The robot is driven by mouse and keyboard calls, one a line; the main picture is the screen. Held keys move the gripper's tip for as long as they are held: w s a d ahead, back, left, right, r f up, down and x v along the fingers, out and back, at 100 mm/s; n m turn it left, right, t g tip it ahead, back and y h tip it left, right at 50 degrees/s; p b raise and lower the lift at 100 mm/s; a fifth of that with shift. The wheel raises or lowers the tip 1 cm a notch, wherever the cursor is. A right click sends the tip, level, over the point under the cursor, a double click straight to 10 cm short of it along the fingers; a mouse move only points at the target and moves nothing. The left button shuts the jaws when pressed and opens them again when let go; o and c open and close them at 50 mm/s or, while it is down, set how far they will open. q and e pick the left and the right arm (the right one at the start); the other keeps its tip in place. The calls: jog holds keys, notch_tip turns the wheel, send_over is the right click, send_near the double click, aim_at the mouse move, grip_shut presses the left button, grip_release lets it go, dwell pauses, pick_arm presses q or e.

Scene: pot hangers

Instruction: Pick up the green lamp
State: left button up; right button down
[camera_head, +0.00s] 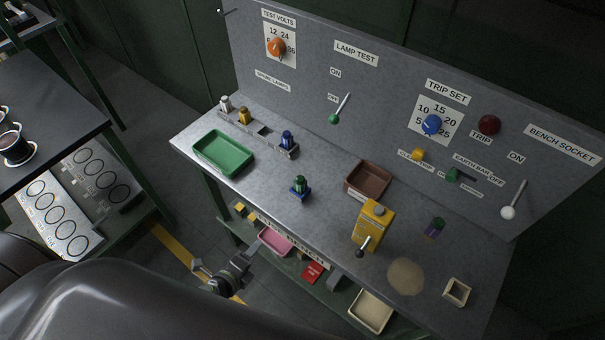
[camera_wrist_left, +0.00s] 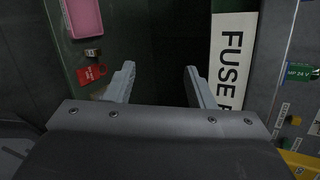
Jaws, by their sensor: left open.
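The green lamp (camera_head: 299,182) stands upright on the grey bench top, with a green upper part on a blue base. In the left wrist view a green part with white lettering (camera_wrist_left: 300,72), perhaps this lamp, shows at the right edge. My left gripper (camera_head: 222,266) is open and empty, in front of the bench, to the lower left of the lamp and apart from it. Its two spread fingers show in the left wrist view (camera_wrist_left: 160,82). My right gripper is in neither view.
A green tray (camera_head: 223,172) and a lamp rack (camera_head: 263,131) stand left of the lamp. A brown tray (camera_head: 368,199) and yellow box (camera_head: 372,225) stand right of it. Below are a pink tray (camera_head: 275,241) and red tag (camera_head: 313,271). The bench top around the lamp is clear.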

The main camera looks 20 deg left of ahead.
pick_arm(q)
jog(key=w+d+r+m+t+h+p, duration=0.1)
jog(key=d+r+m+p, duration=0.1)
jog(key=r+m, duration=0.4)
jog(key=w+d+r+m+h+p, duration=0.15)
jog(key=r+m, duration=0.25)
jog(key=r, duration=0.4)
jog(key=m+p, duration=0.3)
jog(key=m, duration=0.4)
send_near(297, 185)
jog(key=p+x, duration=0.1)
jog(key=x, duration=0.5)
jog(key=shift+w+d+f, duration=0.1)
jog(key=shift+w+f, duration=0.05)
jog(key=shift+w, duration=0.25)
jog(key=shift+x, duration=1)
jog(key=shift+g, duration=0.3)
jog(key=shift+x, duration=2.35)
jog(key=shift+s+f, duration=0.1)
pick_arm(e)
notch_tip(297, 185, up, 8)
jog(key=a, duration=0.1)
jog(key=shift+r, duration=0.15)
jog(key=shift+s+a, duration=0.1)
